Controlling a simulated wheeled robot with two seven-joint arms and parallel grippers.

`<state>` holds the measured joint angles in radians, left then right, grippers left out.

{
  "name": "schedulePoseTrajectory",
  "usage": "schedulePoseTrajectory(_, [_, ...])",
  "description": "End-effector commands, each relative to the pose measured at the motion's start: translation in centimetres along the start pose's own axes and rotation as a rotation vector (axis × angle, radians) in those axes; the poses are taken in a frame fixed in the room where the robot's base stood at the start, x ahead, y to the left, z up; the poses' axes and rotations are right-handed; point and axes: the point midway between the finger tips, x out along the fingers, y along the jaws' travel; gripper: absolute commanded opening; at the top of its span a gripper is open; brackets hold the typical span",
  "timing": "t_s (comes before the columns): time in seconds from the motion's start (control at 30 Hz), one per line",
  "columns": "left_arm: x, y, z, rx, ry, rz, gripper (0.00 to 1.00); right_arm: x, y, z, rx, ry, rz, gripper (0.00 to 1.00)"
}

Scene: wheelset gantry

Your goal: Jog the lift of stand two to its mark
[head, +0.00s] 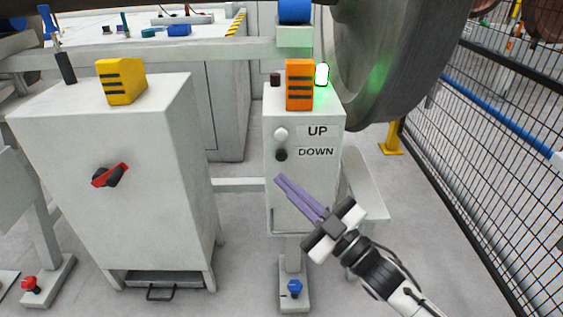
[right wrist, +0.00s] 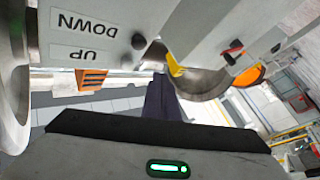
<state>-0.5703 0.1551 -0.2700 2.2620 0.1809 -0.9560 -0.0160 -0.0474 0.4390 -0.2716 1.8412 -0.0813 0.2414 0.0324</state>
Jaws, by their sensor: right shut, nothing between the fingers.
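A pale control box (head: 305,195) stands on a post, with a white button (head: 281,133) beside the UP label (head: 317,131) and a black button (head: 281,154) beside the DOWN label (head: 316,152). The labels appear upside down in the right wrist view, with the black button (right wrist: 139,41) clear of the fingers. My right gripper (head: 279,179) is shut and empty, its purple fingertips in front of the box, just below the black button; contact cannot be told. An orange ribbed block (head: 299,86) and a lit green lamp (head: 322,75) are on top. The lift's mark cannot be made out. My left gripper is out of view.
A larger grey cabinet (head: 75,135) with a red-and-black rotary switch (head: 109,175) and a yellow block (head: 121,82) stands at left. A big steel wheel (head: 395,60) hangs over the box's right. A mesh fence (head: 500,150) bounds the right.

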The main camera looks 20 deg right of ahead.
Motion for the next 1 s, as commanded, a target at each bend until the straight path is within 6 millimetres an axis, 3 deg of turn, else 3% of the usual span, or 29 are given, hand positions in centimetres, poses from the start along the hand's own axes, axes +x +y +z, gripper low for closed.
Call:
schedulePoseTrajectory(0.4, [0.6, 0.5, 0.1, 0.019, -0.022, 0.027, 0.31, 3.0, 2.2, 2.2, -0.001, 0.000, 0.000, 0.00])
schedulePoseTrajectory(1.0, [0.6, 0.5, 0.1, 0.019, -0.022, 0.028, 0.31, 3.2, 2.4, 2.3, 0.000, 0.000, 0.001, 0.00])
